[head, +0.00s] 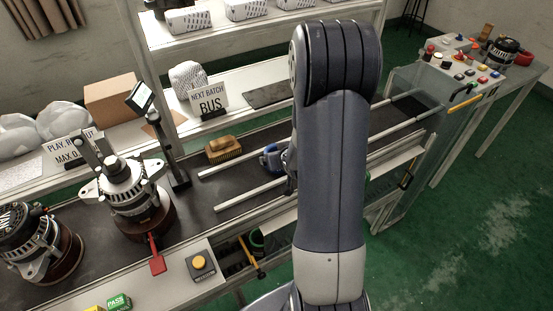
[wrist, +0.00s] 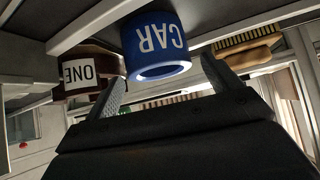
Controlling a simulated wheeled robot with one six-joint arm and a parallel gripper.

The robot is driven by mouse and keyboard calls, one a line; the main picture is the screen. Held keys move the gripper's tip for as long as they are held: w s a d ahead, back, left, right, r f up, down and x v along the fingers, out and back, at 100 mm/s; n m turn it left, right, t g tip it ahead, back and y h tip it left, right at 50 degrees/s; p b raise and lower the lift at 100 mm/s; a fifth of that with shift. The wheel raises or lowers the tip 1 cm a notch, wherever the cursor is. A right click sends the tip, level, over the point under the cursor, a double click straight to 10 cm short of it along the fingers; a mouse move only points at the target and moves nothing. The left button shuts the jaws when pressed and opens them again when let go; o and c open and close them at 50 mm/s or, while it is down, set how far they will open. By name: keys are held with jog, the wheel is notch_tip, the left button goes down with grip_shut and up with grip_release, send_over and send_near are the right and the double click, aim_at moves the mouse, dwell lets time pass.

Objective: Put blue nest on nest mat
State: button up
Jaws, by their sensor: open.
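The blue nest (head: 271,157) sits on the dark conveyor between two pale rails, just left of my arm in the head view. In the wrist view the blue nest (wrist: 157,45) is a thick hollow ring with a white CAR label, seen upside down. My gripper (wrist: 163,84) is open, its two fingers spread on either side below the nest in the picture. I cannot tell whether they touch it. In the head view my arm hides most of the gripper. A dark flat mat (head: 269,95) lies on the shelf right of the BUS sign; it may be the nest mat.
A wooden brush (head: 223,149) lies on the belt left of the nest. The NEXT BATCH BUS sign (head: 209,98) stands left of the mat. An alternator on a stand (head: 132,194) is at left.

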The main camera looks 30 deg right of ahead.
jog(key=shift+p+x, duration=0.3)
jog(key=shift+x, duration=2.15)
jog(key=shift+d, duration=0.15)
jog(key=c, duration=0.9)
jog(key=shift+c, duration=0.5)
jog(key=shift+r, duration=0.1)
